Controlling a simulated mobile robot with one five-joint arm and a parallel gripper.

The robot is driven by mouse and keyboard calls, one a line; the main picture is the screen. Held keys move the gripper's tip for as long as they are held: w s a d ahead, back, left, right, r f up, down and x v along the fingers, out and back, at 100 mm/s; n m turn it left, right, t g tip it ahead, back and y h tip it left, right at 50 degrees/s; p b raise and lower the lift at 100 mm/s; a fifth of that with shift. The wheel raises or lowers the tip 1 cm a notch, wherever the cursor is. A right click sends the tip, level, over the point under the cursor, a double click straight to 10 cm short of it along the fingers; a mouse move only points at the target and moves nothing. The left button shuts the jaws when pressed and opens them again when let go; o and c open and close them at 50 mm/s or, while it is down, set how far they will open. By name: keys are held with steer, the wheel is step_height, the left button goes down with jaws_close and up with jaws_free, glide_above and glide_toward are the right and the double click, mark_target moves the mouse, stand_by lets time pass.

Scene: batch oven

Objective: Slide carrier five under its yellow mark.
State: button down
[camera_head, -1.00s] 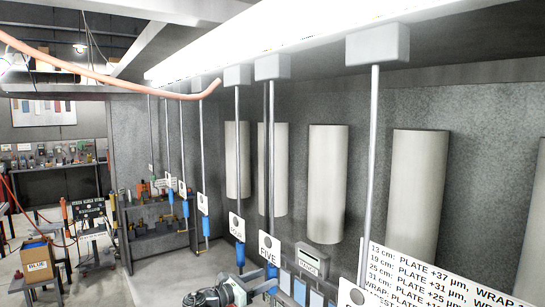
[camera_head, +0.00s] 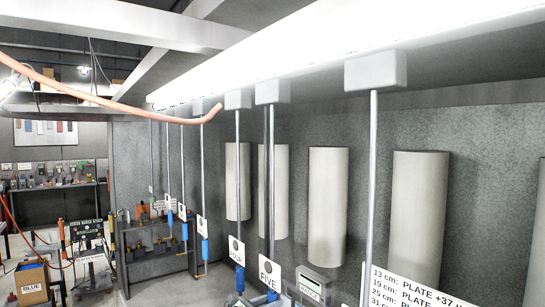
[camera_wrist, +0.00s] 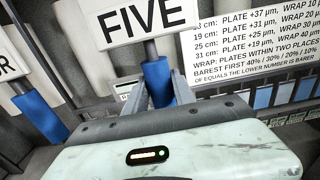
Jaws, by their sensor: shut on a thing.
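Carrier five hangs from the overhead rail on a rod, with a white FIVE sign (camera_head: 269,271) in the head view and a grey block (camera_head: 272,91) at its top. In the wrist view its FIVE sign (camera_wrist: 145,20) is close, tilted in the picture. My gripper (camera_wrist: 160,98) is shut on the blue handle (camera_wrist: 158,75) below that sign. In the head view the gripper is mostly below the picture's lower edge. I cannot make out a yellow mark in either view.
Carrier four's sign (camera_head: 237,250) hangs just left of carrier five; its blue handle (camera_wrist: 40,115) shows in the wrist view. Another carrier's block (camera_head: 376,70) is to the right, with a gap between. Pale cylinders (camera_head: 328,195) line the back wall. An orange hose (camera_head: 120,103) crosses the upper left.

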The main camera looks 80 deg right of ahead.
steer(key=shift+s+a, duration=1.55)
steer(key=shift+a, duration=0.15)
stand_by(0.6)
stand_by(0.4)
steer(key=c, duration=1)
jaws_free()
steer(key=v, duration=0.9)
